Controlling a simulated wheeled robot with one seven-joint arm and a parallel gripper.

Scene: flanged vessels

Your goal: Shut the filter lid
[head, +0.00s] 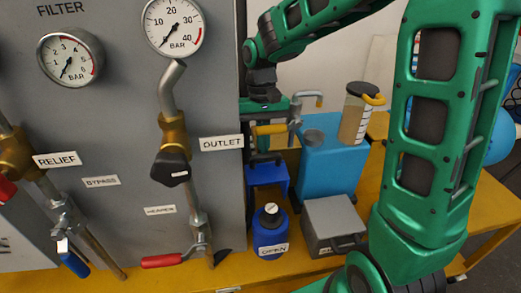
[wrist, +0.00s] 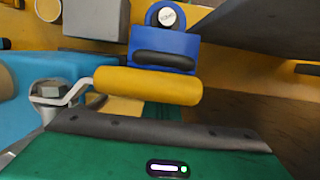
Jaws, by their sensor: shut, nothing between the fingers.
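No part in view is clearly readable as the filter lid. A blue hinged-looking piece (head: 268,175) stands beside the grey panel, behind a small blue vessel (head: 270,237) with a dark round cap. In the wrist view a blue block (wrist: 165,48) carries a black grip. A yellow cylindrical handle (head: 270,129) on a bent metal rod lies close to my gripper; it also shows in the wrist view (wrist: 148,86), just beyond the dark fingers. My gripper (wrist: 160,123) is shut and empty. Whether it touches the yellow handle I cannot tell.
The grey panel (head: 120,110) with gauges, valves and a red lever (head: 163,261) stands at left. A blue box (head: 337,155) with a yellow-handled jar (head: 356,112) is at right. A grey box (head: 334,224) sits on the yellow bench (head: 462,235).

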